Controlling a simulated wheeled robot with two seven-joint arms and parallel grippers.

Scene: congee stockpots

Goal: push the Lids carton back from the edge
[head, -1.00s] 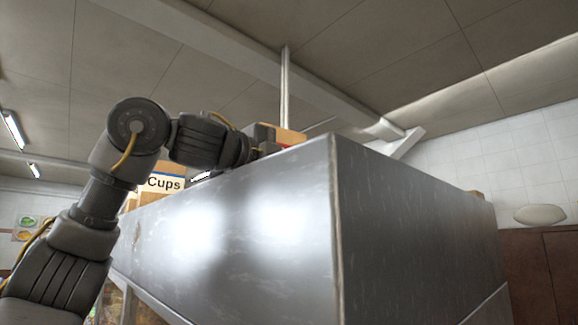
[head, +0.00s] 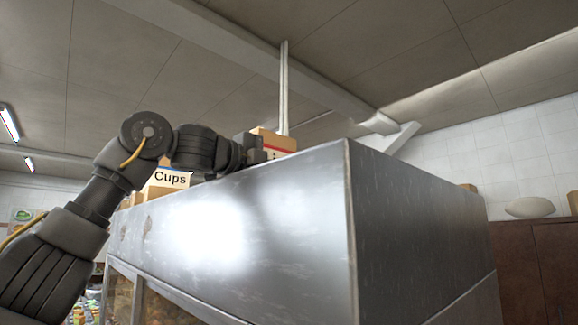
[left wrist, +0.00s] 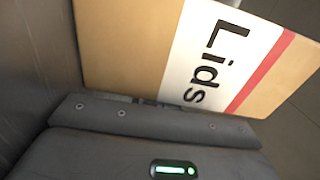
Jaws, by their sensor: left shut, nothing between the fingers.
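The Lids carton (head: 274,142) is a brown box with a white label and red stripe. It stands on top of the metal hood, partly hidden behind my left gripper (head: 262,150) in the head view. In the left wrist view the carton (left wrist: 130,50) fills the upper middle, with its "Lids" label facing the camera. My left gripper (left wrist: 155,110) is shut with nothing in it, right up against the carton's face; whether they touch I cannot tell. My right gripper is in neither view.
The metal hood (head: 250,225) is a large steel box with a sharp front corner. A Cups carton (head: 168,180) stands on it at the left, behind my left arm. A pale sack (head: 535,208) lies on a brown cabinet (head: 540,265) at the right.

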